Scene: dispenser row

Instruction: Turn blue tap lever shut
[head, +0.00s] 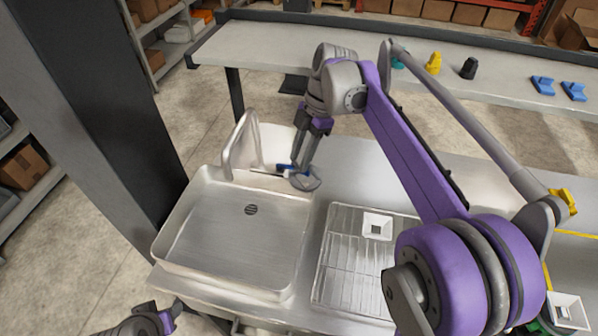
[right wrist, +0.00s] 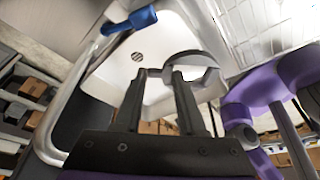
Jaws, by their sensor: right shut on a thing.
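The blue tap lever (head: 290,168) lies behind the sink (head: 235,235), just right of the grey tap spout (head: 243,143). It also shows at the top of the right wrist view (right wrist: 132,22). My right gripper (head: 300,170) points down right at the lever in the head view and partly covers it. The wrist view shows its fingertips (right wrist: 162,74) shut on a grey tool with a curved, ring-like end (right wrist: 193,58); the lever is not between them. Whether the tool touches the lever I cannot tell. My left gripper (head: 165,316) is at the lower left, its jaws unclear.
A wire rack (head: 340,265) with a small white square piece (head: 377,227) sits right of the sink. A dark post (head: 110,110) stands at the left. A back table (head: 270,47) holds yellow, black and blue pieces. Steel counter right of the tap looks clear.

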